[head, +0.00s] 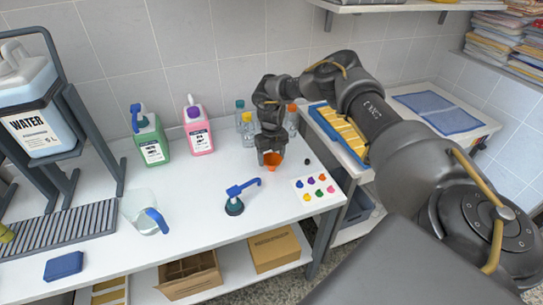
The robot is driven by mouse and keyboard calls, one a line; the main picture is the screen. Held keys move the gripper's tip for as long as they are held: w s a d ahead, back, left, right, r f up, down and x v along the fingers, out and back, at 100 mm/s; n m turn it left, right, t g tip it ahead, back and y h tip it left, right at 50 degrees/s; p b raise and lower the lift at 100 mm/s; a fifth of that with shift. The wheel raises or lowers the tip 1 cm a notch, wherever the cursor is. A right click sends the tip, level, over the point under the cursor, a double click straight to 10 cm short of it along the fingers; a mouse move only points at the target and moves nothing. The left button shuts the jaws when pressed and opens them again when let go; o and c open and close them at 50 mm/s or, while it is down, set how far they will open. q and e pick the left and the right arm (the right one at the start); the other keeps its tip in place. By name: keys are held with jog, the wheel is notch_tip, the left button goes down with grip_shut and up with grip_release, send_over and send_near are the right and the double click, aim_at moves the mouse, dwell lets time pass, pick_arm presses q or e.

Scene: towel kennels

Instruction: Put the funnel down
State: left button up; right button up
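The orange funnel (272,160) is at the fingertips of my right gripper (271,156), over the back right part of the white table (195,196). The fingers stand on both sides of the funnel and look shut on it. I cannot tell whether the funnel touches the table top. My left gripper is not in view.
Clear bottles (246,131) stand just behind the gripper. A white card with coloured dots (318,187) lies to the right, with a small dark cap (307,161) behind it.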

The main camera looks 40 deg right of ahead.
jog(key=o, duration=0.4)
jog(key=shift+r, duration=0.3)
jog(key=shift+w+r, duration=0.1)
jog(key=shift+r, duration=0.25)
notch_tip(320, 180, up, 11)
jog(key=shift+r+b, duration=0.1)
jog(key=shift+b, duration=0.9)
